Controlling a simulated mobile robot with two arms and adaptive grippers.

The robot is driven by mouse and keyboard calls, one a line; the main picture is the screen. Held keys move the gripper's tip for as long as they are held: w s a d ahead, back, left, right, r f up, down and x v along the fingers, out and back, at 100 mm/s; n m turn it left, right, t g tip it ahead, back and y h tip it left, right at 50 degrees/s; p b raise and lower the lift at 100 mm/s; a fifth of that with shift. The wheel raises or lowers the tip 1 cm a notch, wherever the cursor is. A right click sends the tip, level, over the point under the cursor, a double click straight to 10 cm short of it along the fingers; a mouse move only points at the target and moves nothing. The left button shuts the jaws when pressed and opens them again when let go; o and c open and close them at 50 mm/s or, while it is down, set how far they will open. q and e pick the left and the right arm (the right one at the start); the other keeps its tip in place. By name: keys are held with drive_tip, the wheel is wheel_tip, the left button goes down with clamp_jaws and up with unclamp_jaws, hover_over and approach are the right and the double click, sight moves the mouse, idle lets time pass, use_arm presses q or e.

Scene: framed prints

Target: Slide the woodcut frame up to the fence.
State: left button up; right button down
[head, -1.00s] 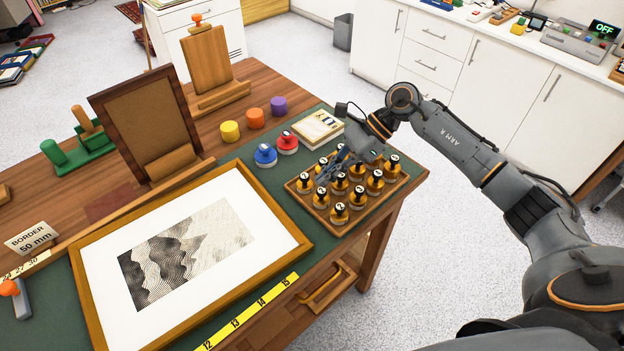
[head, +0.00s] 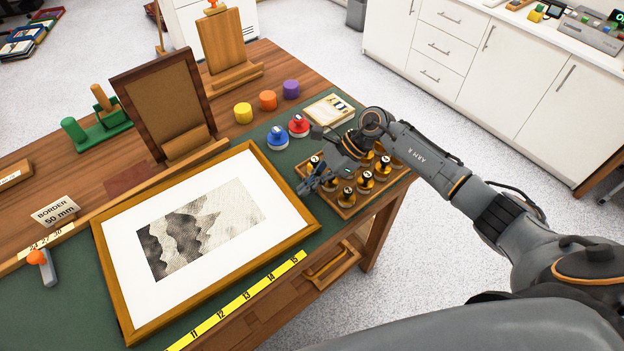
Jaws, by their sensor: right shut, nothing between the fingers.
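The woodcut frame (head: 286,191), a gold-brown wooden frame with a white mount and a black mountain print, lies flat on the green mat. The fence (head: 196,158) is a low wooden strip along the mat's back edge, close behind the frame's far side. My right gripper (head: 305,188) is shut and empty, just right of the frame's right side, by the left edge of the tray of weights. Contact with the frame is not clear. My left gripper is not in view.
A wooden tray (head: 346,213) of several black-knobbed brass weights is partly hidden under my right arm. Blue (head: 277,138) and red (head: 298,126) knobbed pieces stand behind the frame. A brown frame (head: 160,100) leans behind the fence. A yellow ruler (head: 238,303) lies in front.

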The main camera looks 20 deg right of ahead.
sight(288, 197)
drive_tip(key=a+b, duration=0.1)
drive_tip(key=a, duration=0.2)
drive_tip(key=shift+s+f+b, duration=0.1)
drive_tip(key=shift+b, duration=0.25)
drive_tip(key=shift+a, duration=0.4)
drive_tip(key=shift+s, duration=0.1)
